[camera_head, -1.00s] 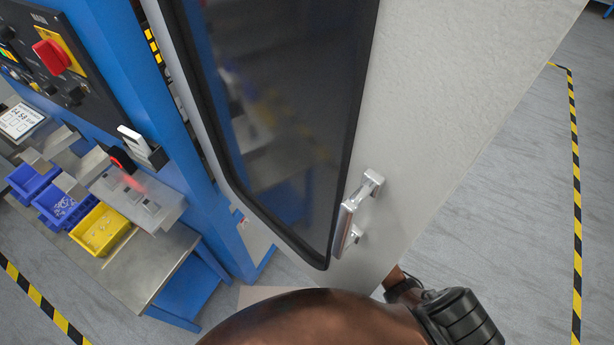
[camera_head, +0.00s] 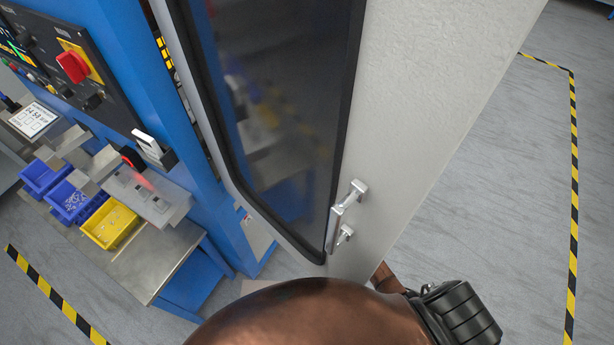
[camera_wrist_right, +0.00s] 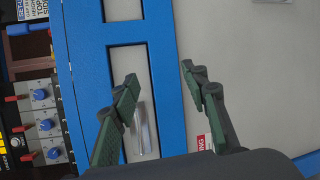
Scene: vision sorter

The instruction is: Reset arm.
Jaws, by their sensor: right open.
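My right gripper (camera_wrist_right: 157,82) shows in the right wrist view with its two dark green fingers spread apart and nothing between them. It faces a blue frame and a pale grey panel, with a metal handle (camera_wrist_right: 142,128) beside the left finger. In the head view, part of my own arm crosses the bottom, and the gripper is hidden behind the door. The grey door (camera_head: 430,90) with a dark window (camera_head: 275,100) stands open, and its silver handle (camera_head: 343,215) is close to my arm. My left gripper is in neither view.
A blue machine (camera_head: 120,60) with a control panel and red knob (camera_head: 72,66) stands at left. Below it, a metal table (camera_head: 150,270) has blue bins (camera_head: 72,202) and a yellow bin (camera_head: 110,224). Floor at right is clear, with black-yellow tape (camera_head: 573,180).

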